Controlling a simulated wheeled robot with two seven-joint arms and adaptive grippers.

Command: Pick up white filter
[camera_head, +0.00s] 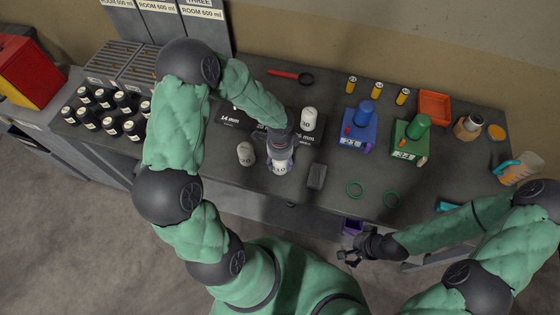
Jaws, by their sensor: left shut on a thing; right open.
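My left gripper (280,152) points down over the middle of the dark workbench (335,205). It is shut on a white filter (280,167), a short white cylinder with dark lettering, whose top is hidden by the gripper. I cannot tell whether the filter touches the bench. My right gripper (352,257) is open and empty, in front of the bench's front edge.
Blue (358,130) and green (411,138) devices stand right of centre. A dark block (317,176) is close right of the held filter. Several black bottles (110,110) fill the left end. A magnifier (291,76) lies behind.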

